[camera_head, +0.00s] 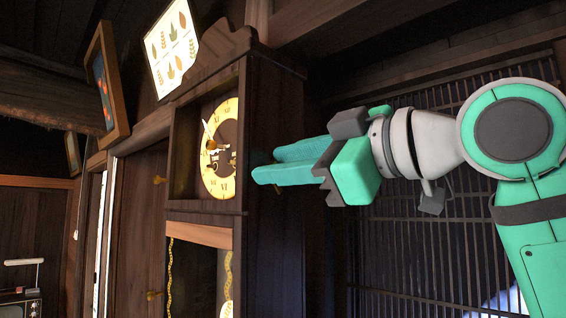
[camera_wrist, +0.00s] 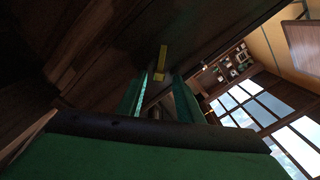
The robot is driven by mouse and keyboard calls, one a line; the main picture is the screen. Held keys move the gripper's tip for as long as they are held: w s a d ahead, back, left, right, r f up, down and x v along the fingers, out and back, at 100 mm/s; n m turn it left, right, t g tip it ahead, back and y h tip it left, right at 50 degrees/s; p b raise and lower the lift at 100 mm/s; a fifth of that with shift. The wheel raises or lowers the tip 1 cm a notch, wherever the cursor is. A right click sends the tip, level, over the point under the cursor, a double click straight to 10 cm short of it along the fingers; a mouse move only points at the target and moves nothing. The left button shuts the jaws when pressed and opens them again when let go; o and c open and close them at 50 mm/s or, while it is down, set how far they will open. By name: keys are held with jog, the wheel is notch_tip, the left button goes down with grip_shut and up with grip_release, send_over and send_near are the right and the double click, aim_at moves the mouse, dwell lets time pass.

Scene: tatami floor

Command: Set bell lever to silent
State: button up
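The tall dark wooden clock (camera_head: 262,120) stands in the middle of the head view, with a cream and gold dial (camera_head: 222,180). My gripper (camera_head: 266,166) comes in from the right, its teal fingers pointing at the clock's right side panel. A small brass piece, probably the bell lever (camera_head: 278,188), shows just below the fingertips on that side. In the wrist view a brass bar, likely the same lever (camera_wrist: 162,62), shows just beyond and between my two fingers (camera_wrist: 161,85). The fingers are apart. I cannot tell whether they touch the lever. No lever markings are readable.
Below the dial is the clock's pendulum window (camera_head: 197,272). A leaf print (camera_head: 172,50) and a framed picture (camera_head: 107,82) hang at upper left. A dark lattice (camera_head: 420,260) stands behind my arm. The wrist view shows bright windows (camera_wrist: 262,105) at right.

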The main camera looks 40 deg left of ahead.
jog(key=d, duration=1)
jog(key=shift+s+d, duration=0.4)
jog(key=shift+s, duration=0.05)
